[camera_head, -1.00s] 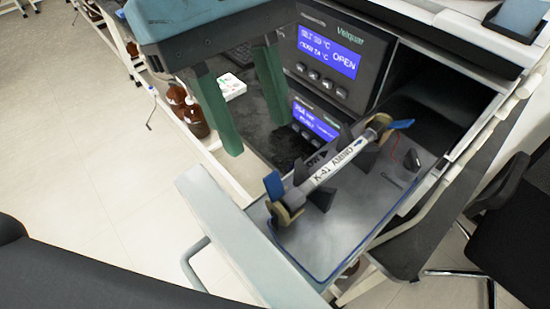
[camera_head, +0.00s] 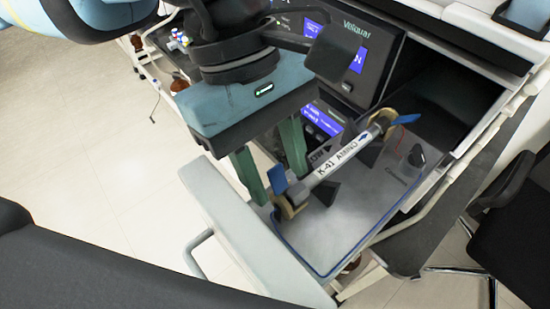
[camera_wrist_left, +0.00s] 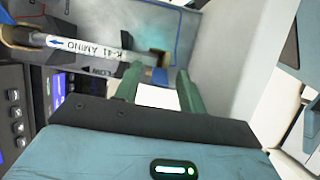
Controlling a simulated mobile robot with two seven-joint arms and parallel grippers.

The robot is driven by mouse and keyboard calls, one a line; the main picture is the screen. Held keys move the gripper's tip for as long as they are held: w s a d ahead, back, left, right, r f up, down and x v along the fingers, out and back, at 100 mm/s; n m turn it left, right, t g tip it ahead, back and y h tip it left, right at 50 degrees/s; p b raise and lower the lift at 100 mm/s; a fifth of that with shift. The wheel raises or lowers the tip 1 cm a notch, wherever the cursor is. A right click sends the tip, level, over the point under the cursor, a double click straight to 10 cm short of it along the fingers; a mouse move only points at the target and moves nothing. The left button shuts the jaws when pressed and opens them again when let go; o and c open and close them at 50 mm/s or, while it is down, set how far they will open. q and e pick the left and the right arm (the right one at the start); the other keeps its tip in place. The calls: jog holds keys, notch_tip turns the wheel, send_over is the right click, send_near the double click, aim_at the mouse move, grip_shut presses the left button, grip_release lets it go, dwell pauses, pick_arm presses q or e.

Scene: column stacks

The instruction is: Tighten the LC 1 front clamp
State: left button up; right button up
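The column (camera_head: 345,159), labelled K-41 AMINO, lies in holders on the pulled-out grey tray (camera_head: 345,225). The front clamp (camera_head: 290,205) is a tan ring with a blue lever (camera_head: 277,180) at the column's near end. The lever sticks up from the clamp. It also shows in the left wrist view (camera_wrist_left: 160,76). The rear clamp (camera_head: 385,119) has a blue lever pointing out to the right. My left gripper (camera_head: 279,188) is open, its green fingers pointing down around the front lever; contact cannot be told. In the left wrist view the lever appears between the fingertips (camera_wrist_left: 157,76). My right gripper is out of view.
The Velquar unit (camera_head: 365,45) stands behind, its blue screen partly covered by my arm. A dark-capped bottle (camera_head: 415,160) stands on the tray's right. The tray's pale front panel (camera_head: 245,235) rises close to the front clamp. A black chair (camera_head: 500,185) is at right.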

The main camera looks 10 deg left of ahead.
aim_at(293, 212)
pick_arm(q)
grip_shut()
dwell(0.3)
jog(key=shift+s+d, duration=0.1)
jog(key=t+y, duration=0.1)
jog(key=s+d+t+y, duration=0.1)
jog(key=y, duration=0.1)
jog(key=shift+d+r, duration=0.15)
jog(key=shift+d, duration=0.05)
jog(key=shift+s+d+t+y+p, duration=0.25)
jog(key=shift+t+y, duration=0.3)
jog(key=shift+y, duration=0.15)
jog(key=shift+s+d+t+y+p, duration=0.1)
jog(key=shift+d+t+y, duration=0.15)
jog(key=shift+t+y, duration=0.4)
grip_release()
